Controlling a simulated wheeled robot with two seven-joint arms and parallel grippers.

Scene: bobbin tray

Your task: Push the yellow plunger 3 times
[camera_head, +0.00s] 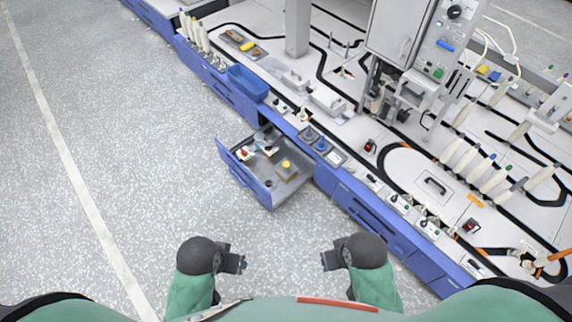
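A small yellow knob-like piece (286,164), which looks like the yellow plunger, stands in the open drawer (264,197) of the blue bench. A second yellow piece (247,46) lies on a small tray far back on the bench top; it is too small to identify. My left gripper (241,264) is over the floor, in front of the drawer and apart from it. My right gripper (326,261) is also over the floor, to the right. Both are clear of the bench and touch nothing. Their finger gaps are too small to judge.
Several small red, white and dark items (244,153) share the drawer. A blue bin (247,83) sits on the bench edge behind it. The bench top (400,165) carries bobbins, switches and a grey machine (400,35). The floor at left (120,130) is clear.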

